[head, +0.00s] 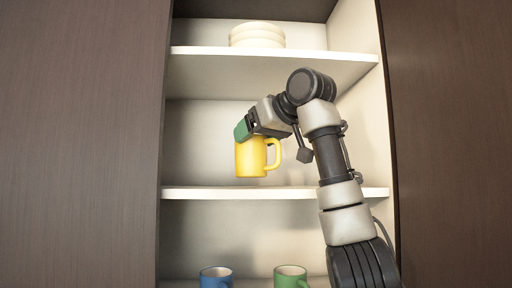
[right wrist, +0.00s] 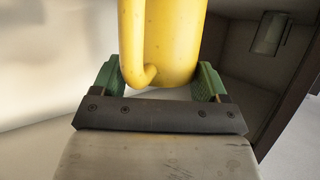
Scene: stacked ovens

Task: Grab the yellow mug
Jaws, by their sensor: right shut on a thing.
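The yellow mug (head: 250,158) is upright at the middle shelf, its handle to the right. My right gripper (head: 247,129) reaches in from the right and is shut on the mug near its rim, with a green finger showing at the upper left. The mug's base appears slightly above the shelf's front edge; I cannot tell if it touches the shelf. In the right wrist view, the mug (right wrist: 170,45) and its handle fill the space between the green fingers of the gripper (right wrist: 158,82). My left gripper is not in view.
The middle shelf (head: 330,192) is otherwise bare. Pale stacked plates (head: 257,35) sit on the upper shelf (head: 215,51). A blue mug (head: 215,278) and a green mug (head: 290,277) stand below. Dark panels (head: 80,140) flank the cabinet on both sides.

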